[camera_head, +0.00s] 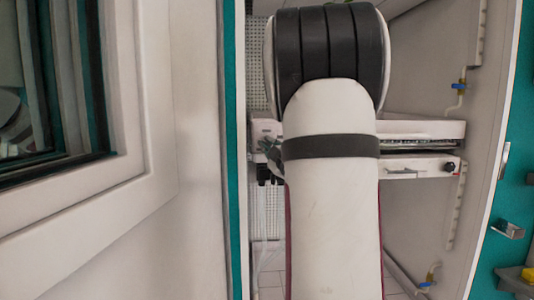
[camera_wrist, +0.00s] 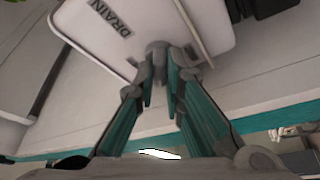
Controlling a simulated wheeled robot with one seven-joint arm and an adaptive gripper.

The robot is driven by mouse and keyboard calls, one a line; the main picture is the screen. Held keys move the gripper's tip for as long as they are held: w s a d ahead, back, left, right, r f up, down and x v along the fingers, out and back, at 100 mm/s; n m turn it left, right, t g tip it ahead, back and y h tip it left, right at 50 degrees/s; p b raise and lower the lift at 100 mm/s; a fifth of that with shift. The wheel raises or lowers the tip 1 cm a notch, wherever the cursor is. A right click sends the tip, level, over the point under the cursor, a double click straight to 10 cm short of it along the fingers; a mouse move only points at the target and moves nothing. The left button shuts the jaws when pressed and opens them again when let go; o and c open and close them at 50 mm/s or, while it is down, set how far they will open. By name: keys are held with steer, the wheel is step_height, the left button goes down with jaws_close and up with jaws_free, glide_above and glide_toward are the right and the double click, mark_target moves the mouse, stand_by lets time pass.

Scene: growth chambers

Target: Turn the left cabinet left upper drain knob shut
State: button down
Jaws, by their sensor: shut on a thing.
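In the wrist view, a small grey drain knob (camera_wrist: 156,48) sticks out of a pale panel (camera_wrist: 80,28) marked with a DRAIN label (camera_wrist: 110,18). My gripper (camera_wrist: 161,78) has its two grey-and-teal fingers closed around the knob, with the fingertips on either side of it. The knob's far end shows just beyond the fingertips. How far the knob is turned cannot be told. In the head view, my white arm covers the middle of the cabinet, and the knob cannot be made out there.
In the head view, a white tray unit (camera_head: 425,130) spans the open cabinet behind my arm. Its right wall carries a blue-handled valve (camera_head: 459,87) and a yellow-and-blue fitting (camera_head: 430,275). An open white door with a window (camera_head: 150,150) stands close on the left.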

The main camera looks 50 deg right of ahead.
steer(key=shift+r+n+g+y+b, duration=0.1)
steer(key=shift+n+g+y+b, duration=0.4)
steer(key=shift+n, duration=1.2)
steer(key=shift+r+n+g+y+b, duration=0.15)
steer(key=shift+n+y, duration=0.55)
steer(key=shift+n, duration=1)
steer(key=shift+f, duration=0.1)
steer(key=c, duration=1.7)
jaws_free()
steer(key=shift+w, duration=0.1)
steer(key=shift+v, duration=6.05)
